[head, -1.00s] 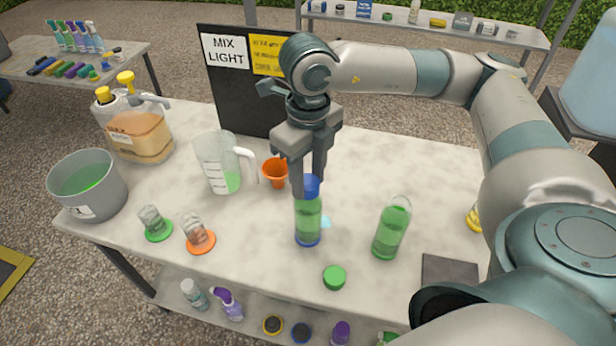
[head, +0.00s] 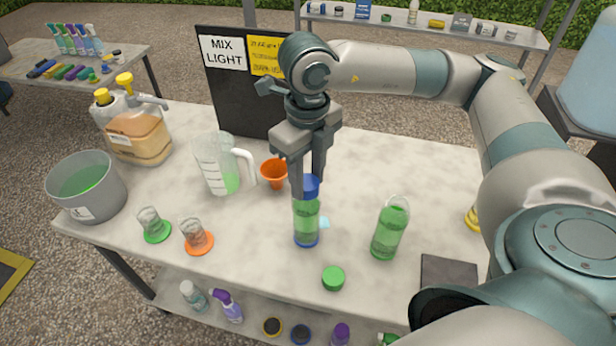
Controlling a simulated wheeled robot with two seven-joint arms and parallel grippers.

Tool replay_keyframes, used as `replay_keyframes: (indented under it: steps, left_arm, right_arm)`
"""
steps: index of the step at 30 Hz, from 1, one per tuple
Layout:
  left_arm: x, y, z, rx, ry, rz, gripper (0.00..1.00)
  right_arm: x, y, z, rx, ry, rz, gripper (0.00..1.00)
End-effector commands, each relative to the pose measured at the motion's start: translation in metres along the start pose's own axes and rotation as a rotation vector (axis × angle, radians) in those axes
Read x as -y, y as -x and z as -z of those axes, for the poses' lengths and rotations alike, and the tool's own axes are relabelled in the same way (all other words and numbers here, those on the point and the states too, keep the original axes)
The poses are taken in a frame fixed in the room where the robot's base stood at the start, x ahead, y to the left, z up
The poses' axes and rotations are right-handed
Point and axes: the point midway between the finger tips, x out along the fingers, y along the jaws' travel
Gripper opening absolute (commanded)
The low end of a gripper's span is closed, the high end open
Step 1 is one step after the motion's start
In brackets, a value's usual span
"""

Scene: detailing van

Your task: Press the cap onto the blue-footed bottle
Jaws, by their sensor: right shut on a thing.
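The blue-footed bottle (head: 306,222) stands upright near the middle of the table, filled with green liquid. A blue cap (head: 311,186) is at its mouth, between my right gripper's fingers. My right gripper (head: 308,182) points down from above and is shut on the blue cap. I cannot tell whether the cap is fully seated, since the fingers cover part of it. My left gripper is not in view.
A second green bottle (head: 390,230) stands to the right. A green cap (head: 333,278) lies in front. An orange funnel (head: 274,172), a measuring jug (head: 216,168), a grey bucket (head: 88,190) and two small cups on green and orange bases stand to the left. A dark pad (head: 449,273) lies at front right.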

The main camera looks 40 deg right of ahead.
Motion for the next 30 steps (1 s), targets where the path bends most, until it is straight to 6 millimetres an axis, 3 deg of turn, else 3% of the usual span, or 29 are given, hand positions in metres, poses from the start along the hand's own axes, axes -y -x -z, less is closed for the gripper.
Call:
replay_keyframes:
  steps: [20,21,22,23,29,30]
  left_arm:
    - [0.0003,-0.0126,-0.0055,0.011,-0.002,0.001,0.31]
    - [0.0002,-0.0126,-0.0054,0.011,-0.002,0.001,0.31]
    - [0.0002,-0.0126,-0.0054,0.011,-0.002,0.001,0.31]
    - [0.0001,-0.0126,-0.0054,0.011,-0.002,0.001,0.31]
    - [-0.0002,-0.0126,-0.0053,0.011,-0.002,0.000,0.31]
    - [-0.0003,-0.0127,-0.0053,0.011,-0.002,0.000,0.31]
  right_arm:
    - [-0.0002,-0.0083,-0.0003,0.000,0.000,0.000,0.12]
    - [-0.0001,-0.0083,-0.0003,0.000,0.000,0.000,0.45]
    - [-0.0001,-0.0083,-0.0003,0.000,0.000,0.000,0.52]
    - [-0.0001,-0.0083,-0.0003,0.000,0.000,0.000,0.57]
    - [-0.0002,-0.0084,-0.0002,0.000,0.000,0.000,0.57]
    - [-0.0002,-0.0084,-0.0002,0.000,0.000,0.000,0.65]
